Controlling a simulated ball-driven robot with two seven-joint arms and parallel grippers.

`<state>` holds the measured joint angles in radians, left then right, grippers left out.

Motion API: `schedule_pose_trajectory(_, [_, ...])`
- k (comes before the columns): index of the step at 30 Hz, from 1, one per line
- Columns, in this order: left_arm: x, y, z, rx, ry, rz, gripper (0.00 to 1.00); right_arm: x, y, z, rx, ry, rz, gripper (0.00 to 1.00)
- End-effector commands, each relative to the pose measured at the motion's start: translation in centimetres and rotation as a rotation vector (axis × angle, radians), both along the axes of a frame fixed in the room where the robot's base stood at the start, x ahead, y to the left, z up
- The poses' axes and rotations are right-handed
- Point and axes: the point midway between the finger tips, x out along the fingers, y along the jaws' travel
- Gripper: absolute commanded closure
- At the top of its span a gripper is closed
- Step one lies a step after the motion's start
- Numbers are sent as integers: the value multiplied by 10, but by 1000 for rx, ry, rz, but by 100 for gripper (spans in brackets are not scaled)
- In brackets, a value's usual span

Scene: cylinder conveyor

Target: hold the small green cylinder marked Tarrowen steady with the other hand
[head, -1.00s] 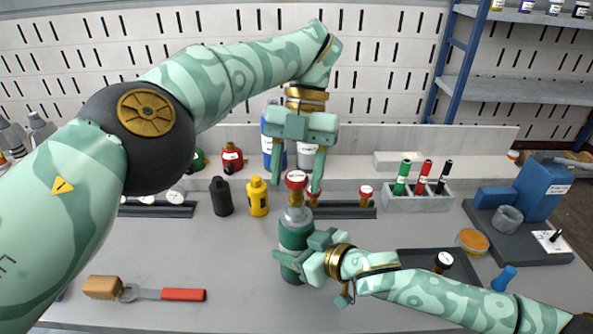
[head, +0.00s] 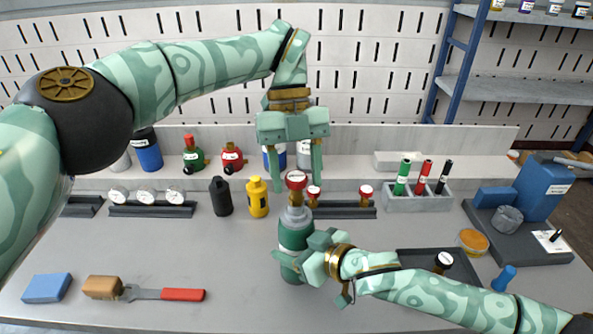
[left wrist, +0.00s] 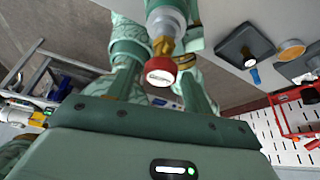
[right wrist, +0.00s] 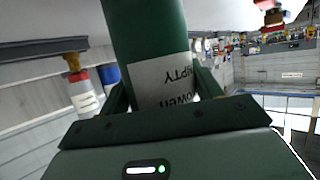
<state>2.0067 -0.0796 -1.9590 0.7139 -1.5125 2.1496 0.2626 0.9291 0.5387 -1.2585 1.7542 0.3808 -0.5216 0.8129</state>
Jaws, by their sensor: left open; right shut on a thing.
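The small green cylinder (head: 294,238) stands upright on the bench with a grey shoulder. A brass fitting with a red-rimmed gauge (head: 296,181) is on its top. My right gripper (head: 300,262) is shut around the cylinder's body. In the right wrist view the cylinder (right wrist: 145,35) fills the jaws, and its upside-down label shows "owen" and part of "EMPTY". My left gripper (head: 297,190) is open, pointing down from above. Its fingers hang either side of the gauge in the head view. The left wrist view also shows the gauge (left wrist: 160,76) between the open fingers.
Black (head: 221,196) and yellow (head: 257,197) bottles stand left of the cylinder. Behind it is a rack (head: 345,212) with gauges. A marker holder (head: 418,203) and dark tray (head: 408,257) lie to the right.

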Motion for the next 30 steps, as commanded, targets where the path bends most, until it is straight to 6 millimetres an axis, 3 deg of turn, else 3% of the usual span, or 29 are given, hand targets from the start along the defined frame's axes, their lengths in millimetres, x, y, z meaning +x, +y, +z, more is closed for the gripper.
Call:
schedule_pose_trajectory(9, [0, 0, 0, -5, 1, 407, 49, 0, 0, 0, 0, 0, 0, 63])
schedule_pose_trajectory(23, [-1, 0, 0, -2, 1, 512, 49, 0, 0, 0, 0, 0, 0, 63])
schedule_pose_trajectory(30, [-1, 1, 0, -4, 0, 846, 49, 0, 0, 0, 0, 0, 0, 63])
